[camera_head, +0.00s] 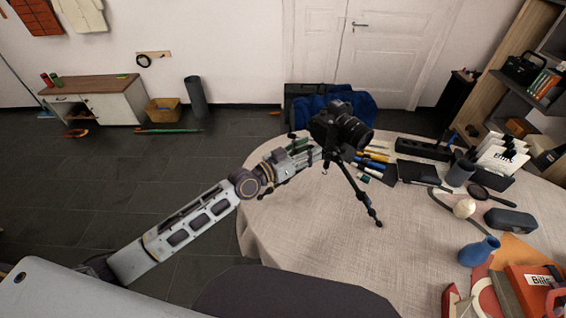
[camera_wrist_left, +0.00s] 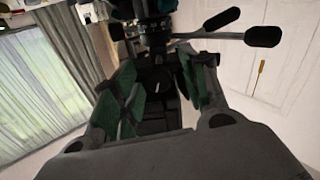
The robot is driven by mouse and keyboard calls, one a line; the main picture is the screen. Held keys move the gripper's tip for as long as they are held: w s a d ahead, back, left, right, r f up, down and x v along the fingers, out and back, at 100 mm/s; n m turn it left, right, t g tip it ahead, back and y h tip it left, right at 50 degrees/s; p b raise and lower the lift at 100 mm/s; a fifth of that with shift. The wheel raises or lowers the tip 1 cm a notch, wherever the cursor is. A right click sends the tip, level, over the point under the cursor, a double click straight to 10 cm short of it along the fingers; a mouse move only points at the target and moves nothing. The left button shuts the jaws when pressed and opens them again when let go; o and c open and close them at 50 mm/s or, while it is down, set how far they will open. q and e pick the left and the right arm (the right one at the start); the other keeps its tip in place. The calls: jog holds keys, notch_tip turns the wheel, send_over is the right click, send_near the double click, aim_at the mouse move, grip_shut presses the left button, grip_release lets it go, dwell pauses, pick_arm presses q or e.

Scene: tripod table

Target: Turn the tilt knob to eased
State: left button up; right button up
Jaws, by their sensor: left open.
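A black camera (camera_head: 345,126) sits on a small tripod (camera_head: 366,196) at the left part of the round table. My left gripper (camera_head: 314,150) reaches in from the left, right beside the tripod head just below the camera. In the left wrist view my left gripper (camera_wrist_left: 157,78) is open, its green-padded fingers on either side of a dark round part (camera_wrist_left: 156,86) that looks like the tilt knob. I cannot tell whether the pads touch it. The tripod head (camera_wrist_left: 153,35) and its handles show above. The knob's marking cannot be read. My right gripper is not in view.
The cloth-covered table (camera_head: 310,235) is clear at its front left. Pens (camera_head: 376,157), a dark cup (camera_head: 459,173), a magnifier (camera_head: 480,191), a blue vase (camera_head: 478,251) and a red box (camera_head: 530,284) lie to the right of the tripod.

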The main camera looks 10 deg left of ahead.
pick_arm(q)
jog(key=v, duration=1)
dwell(0.5)
jog(key=shift+s, duration=0.1)
dwell(0.3)
